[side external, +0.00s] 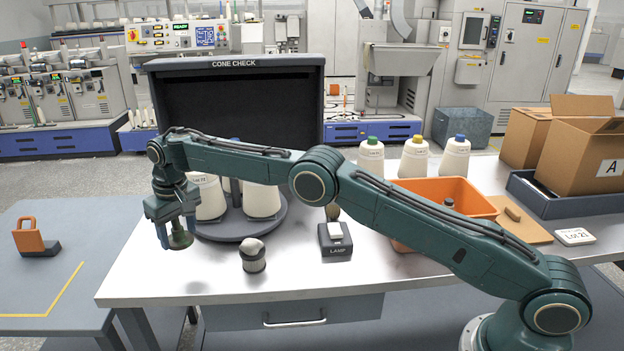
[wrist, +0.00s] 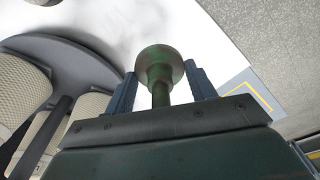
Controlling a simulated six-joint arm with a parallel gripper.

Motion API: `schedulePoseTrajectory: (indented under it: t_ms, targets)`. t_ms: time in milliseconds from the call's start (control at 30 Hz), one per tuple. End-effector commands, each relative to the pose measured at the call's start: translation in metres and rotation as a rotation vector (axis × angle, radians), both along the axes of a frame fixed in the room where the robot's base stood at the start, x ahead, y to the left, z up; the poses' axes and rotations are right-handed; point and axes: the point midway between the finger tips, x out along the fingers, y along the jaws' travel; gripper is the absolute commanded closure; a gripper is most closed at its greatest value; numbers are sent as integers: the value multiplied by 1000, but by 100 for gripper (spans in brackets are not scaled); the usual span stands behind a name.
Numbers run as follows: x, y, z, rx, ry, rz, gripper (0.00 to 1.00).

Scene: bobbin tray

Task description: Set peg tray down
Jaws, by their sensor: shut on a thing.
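My gripper (side external: 176,229) is left of the tray, above the table's left part. It is shut on a dark green flanged piece with a narrow stem (wrist: 159,68), which sits between both fingers in the wrist view. This piece (side external: 180,241) hangs below the fingers and appears clear of the table and apart from the tray. My arm hides part of the tray's cones.
A small jar-like object (side external: 253,256) and a lamp switch box (side external: 335,240) stand in front of the tray. An orange bin (side external: 460,190) and capped cones (side external: 413,157) are to the right. The table's front left is clear. An orange-handled tool (side external: 35,238) rests on the left bench.

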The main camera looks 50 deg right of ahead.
Motion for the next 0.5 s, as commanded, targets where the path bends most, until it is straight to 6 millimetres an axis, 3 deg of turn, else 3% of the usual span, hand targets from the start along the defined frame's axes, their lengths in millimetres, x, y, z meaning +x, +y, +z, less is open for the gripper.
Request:
schedulePoseTrajectory:
  t_ms: [500]
  targets:
    - [0, -1, -40, 0, -1, 0, 67]
